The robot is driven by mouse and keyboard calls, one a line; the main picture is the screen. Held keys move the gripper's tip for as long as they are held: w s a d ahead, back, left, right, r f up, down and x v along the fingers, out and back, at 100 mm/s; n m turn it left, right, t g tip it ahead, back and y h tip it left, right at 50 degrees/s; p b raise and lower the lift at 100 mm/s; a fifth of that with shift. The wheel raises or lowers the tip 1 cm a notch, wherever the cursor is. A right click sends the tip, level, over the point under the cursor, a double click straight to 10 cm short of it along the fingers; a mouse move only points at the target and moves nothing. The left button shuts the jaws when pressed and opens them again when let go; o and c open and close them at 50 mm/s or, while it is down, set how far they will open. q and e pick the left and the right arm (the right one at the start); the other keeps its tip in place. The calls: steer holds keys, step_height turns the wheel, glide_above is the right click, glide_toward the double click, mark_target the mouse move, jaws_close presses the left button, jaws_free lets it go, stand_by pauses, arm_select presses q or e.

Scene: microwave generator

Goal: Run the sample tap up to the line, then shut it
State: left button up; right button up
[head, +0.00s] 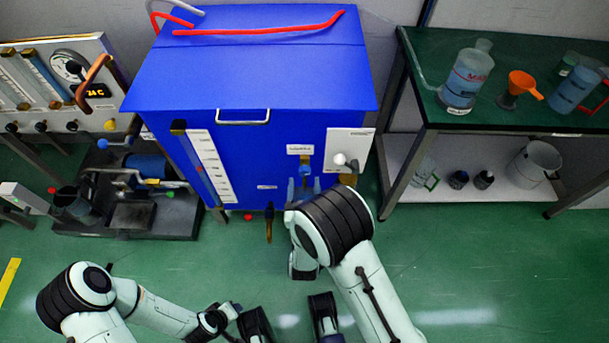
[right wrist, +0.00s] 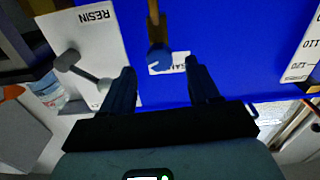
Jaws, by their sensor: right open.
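The blue sample tap (head: 305,172) is on the front of the blue cabinet (head: 270,140), under a small white label (head: 300,149). In the right wrist view the blue tap knob (right wrist: 160,57) on its brass stem shows between my fingers, with a gap on both sides. My right gripper (head: 303,186) is open at the tap; its wrist and forearm cover what is below. In the right wrist view the open right gripper (right wrist: 162,85) is empty. My left gripper (head: 290,322) is low in front, its jaws apart and empty. No vessel or fill line shows under the tap.
A white RESIN panel (head: 346,148) with a lever is right of the tap. A white gauge strip (head: 211,165) is on the cabinet's left. A green bench (head: 520,112) with bottles and an orange funnel stands right. A dark machine (head: 130,215) stands left. Green floor is open in front.

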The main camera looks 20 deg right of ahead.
mark_target(305, 174)
steer(key=shift+x, duration=1.85)
arm_select(q)
steer(key=shift+w+a+f, duration=0.25)
steer(key=shift+w+f, duration=0.05)
steer(key=shift+w, duration=0.2)
arm_select(e)
steer(key=c, duration=1.1)
steer(key=shift+o, duration=0.3)
steer(key=shift+f+m+b, duration=0.1)
steer(key=shift+m+b, duration=0.3)
steer(key=shift+m, duration=0.1)
steer(key=m+b, duration=0.1)
steer(key=m, duration=0.2)
steer(key=shift+m, duration=0.3)
arm_select(q)
steer(key=shift+g, duration=0.4)
steer(key=s+f, duration=0.2)
steer(key=f, duration=0.1)
steer(key=shift+s+a+f, duration=0.1)
steer(key=shift+s+a, duration=0.15)
steer(key=shift+a, duration=0.15)
arm_select(e)
steer(key=o, duration=1)
